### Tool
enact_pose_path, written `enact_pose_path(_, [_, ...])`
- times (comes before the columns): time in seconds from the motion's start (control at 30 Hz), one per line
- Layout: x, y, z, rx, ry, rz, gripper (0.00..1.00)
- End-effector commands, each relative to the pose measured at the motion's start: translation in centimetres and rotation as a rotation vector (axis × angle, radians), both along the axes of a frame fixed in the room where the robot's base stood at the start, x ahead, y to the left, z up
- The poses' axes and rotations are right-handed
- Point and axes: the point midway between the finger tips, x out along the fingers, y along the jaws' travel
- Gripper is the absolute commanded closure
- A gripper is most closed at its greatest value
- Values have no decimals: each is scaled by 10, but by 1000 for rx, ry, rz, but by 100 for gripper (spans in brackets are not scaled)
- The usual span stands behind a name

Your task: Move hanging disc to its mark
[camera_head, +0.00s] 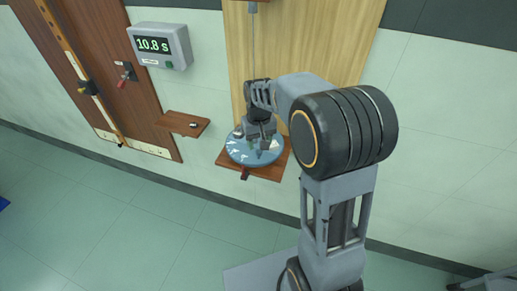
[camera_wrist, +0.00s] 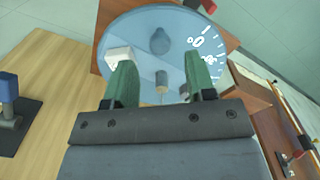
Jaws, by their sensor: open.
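The round pale blue disc (camera_head: 236,152) is low on the wooden back panel, over a small brown shelf (camera_head: 279,168). A thin wire (camera_head: 253,45) runs down the panel above it. In the wrist view the disc (camera_wrist: 130,33) fills the upper middle, with white scale markings (camera_wrist: 203,45) at its right. A grey-blue rounded piece (camera_wrist: 160,41) and a small metal cylinder (camera_wrist: 161,80) show near its middle. My gripper (camera_head: 262,143) is at the disc; its green fingers are apart in the wrist view (camera_wrist: 160,65), with nothing visibly clamped. Whether they touch anything is unclear.
A dark red piece (camera_head: 245,173) is at the shelf's front edge. A timer (camera_head: 160,45) reading 10.8 s and a small empty-looking side shelf (camera_head: 175,125) are to the left. A blue-topped fixture (camera_wrist: 8,88) is at the wrist view's left. Open floor lies in front.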

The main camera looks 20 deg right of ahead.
Motion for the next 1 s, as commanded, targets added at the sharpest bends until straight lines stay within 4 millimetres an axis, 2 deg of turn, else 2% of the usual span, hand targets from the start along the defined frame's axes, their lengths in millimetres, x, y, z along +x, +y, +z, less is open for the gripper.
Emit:
enact_pose_path(0.1, [-1,0,-17,0,3,0,50])
enact_pose_path(0.3, [0,0,-35,0,1,0,50])
enact_pose_path(0.73, [0,0,-41,0,0,0,50])
enact_pose_path(1.0, [0,0,-41,0,0,0,75])
